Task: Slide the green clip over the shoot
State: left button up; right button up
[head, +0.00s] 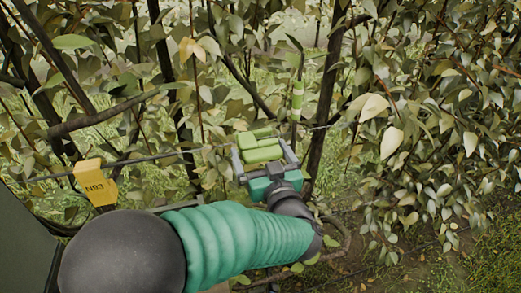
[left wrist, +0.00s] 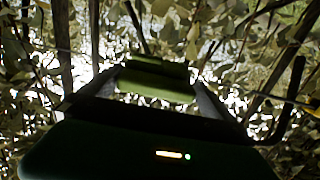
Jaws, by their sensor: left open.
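The green clip (head: 260,149) is a light green, blocky piece at the end of my left gripper (head: 262,157). My left gripper is open, with its fingers on either side of the clip. In the left wrist view the clip (left wrist: 155,79) sits between the fingertips (left wrist: 155,88); I cannot tell whether they touch it. In the left wrist view a dark stem (left wrist: 137,25) rises behind the clip. My right gripper is not in view.
A thin wire (head: 150,158) runs across at gripper height. A thick dark trunk (head: 325,95) stands right of the shoot. Dense leaves fill the right side; grass and soil lie below.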

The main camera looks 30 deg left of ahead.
pick_arm(q)
jog(key=shift+d+r, duration=0.1)
jog(key=shift+d, duration=0.55)
jog(key=shift+d+r, duration=0.1)
jog(key=shift+d, duration=0.1)
jog(key=shift+c, duration=2.3)
jog(key=shift+s+a, duration=0.25)
jog(key=c, duration=1.4)
jog(key=shift+o, duration=0.2)
jog(key=w+d+p, duration=0.1)
jog(key=w+d, duration=0.4)
jog(key=w, duration=0.1)
jog(key=shift+d+r, duration=0.15)
jog(key=shift+a, duration=0.2)
jog(key=o, duration=1.6)
jog(key=shift+o, duration=1.1)
jog(key=b+v, duration=0.5)
jog(key=v, duration=1.1)
jog(key=shift+d+f, duration=0.3)
jog(key=shift+d, duration=0.05)
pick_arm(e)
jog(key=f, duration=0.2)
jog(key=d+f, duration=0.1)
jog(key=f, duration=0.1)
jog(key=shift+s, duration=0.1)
